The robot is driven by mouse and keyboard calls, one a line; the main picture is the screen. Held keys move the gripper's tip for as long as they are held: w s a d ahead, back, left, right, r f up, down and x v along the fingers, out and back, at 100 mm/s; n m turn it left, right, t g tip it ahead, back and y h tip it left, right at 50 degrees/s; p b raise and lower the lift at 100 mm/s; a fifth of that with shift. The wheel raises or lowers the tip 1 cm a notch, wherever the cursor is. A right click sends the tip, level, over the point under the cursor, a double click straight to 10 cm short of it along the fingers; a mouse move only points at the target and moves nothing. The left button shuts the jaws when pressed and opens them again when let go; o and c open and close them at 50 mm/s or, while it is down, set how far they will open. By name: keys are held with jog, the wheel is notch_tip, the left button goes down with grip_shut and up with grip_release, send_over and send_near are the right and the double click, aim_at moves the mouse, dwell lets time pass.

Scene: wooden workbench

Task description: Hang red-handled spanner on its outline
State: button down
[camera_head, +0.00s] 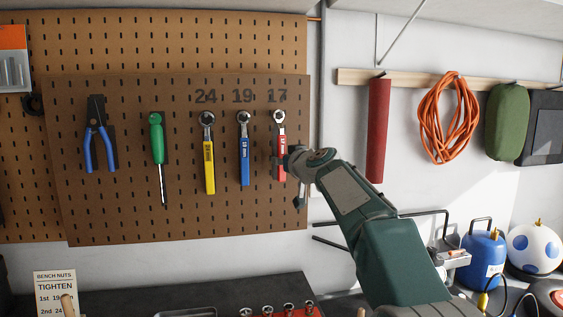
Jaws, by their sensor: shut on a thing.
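The red-handled spanner (280,132) is upright at the right end of the tool row on the brown pegboard panel (130,215), under the number 17. Its ring head is at the top, over or just in front of the board; I cannot tell whether it touches a hook. My gripper (281,161) is shut on its red handle from the right. The gripper hides part of the handle, and the spanner's outline is not clearly visible behind it.
A blue spanner (244,160) hangs close left under 19, and a yellow spanner (208,165) under 24. A green screwdriver (157,140) and blue pliers (98,140) hang further left. A red roll (378,130) and orange cable (448,120) hang right.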

jog(key=shift+c, duration=2.2)
grip_release()
jog(key=shift+s, duration=0.1)
jog(key=v, duration=1.1)
jog(key=s+d+f+m+g+h, duration=0.1)
jog(key=s+d+f+g+h, duration=0.1)
jog(key=s+f, duration=0.7)
jog(key=s+d+f+m+g+h, duration=0.2)
jog(key=s+f, duration=0.8)
jog(key=s, duration=0.6)
jog(key=s+d+f+m+g+h, duration=0.2)
jog(key=s+d+f+g, duration=0.3)
jog(key=s+f, duration=0.5)
jog(key=s+h, duration=0.1)
jog(key=s, duration=0.2)
jog(key=shift+d+h, duration=0.25)
jog(key=shift+h, duration=0.05)
